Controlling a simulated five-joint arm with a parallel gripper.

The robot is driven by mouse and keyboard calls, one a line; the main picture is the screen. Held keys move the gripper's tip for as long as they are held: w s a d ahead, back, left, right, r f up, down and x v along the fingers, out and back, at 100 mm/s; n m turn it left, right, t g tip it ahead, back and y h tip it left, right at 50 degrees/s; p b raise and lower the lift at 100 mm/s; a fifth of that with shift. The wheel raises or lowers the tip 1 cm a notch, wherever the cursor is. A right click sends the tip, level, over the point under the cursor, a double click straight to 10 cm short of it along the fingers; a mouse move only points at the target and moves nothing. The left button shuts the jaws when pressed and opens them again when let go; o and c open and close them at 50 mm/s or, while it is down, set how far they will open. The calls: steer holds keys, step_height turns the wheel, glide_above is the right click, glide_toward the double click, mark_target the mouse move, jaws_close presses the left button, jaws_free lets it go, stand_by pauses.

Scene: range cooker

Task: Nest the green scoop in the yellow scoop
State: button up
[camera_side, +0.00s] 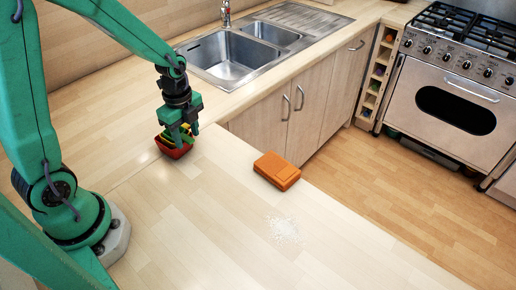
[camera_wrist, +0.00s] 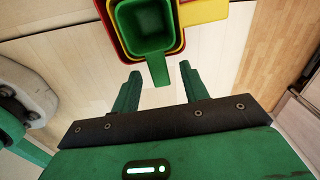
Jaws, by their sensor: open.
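The green scoop (camera_wrist: 147,28) sits inside the yellow scoop (camera_wrist: 178,45), with its handle pointing toward my gripper in the wrist view. The yellow scoop's handle (camera_wrist: 205,11) points off to the right. Both are within a red scoop (camera_wrist: 106,18), which also shows on the counter in the side view (camera_side: 172,150). My gripper (camera_wrist: 158,72) is open, with one finger on each side of the green handle's end and visible gaps between. In the side view my gripper (camera_side: 184,138) is low over the scoops and hides part of them.
The sink (camera_side: 232,58) is behind. The counter between the scoops and the box is clear.

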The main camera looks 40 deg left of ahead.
steer(key=shift+r, duration=2.1)
steer(key=shift+s+d+r+n, duration=0.15)
steer(key=shift+r+n, duration=0.15)
steer(key=shift+r, duration=0.15)
steer(key=s+d+r+n+t, duration=0.1)
steer(key=s+r+n+t, duration=0.1)
steer(key=s+r+n, duration=0.3)
steer(key=s+d+r+n+t, duration=0.2)
steer(key=s+r+n+t, duration=0.1)
steer(key=r+n, duration=0.6)
steer(key=shift+s+d+n+t, duration=0.3)
steer(key=shift+s+n, duration=0.6)
steer(key=shift+n, duration=0.2)
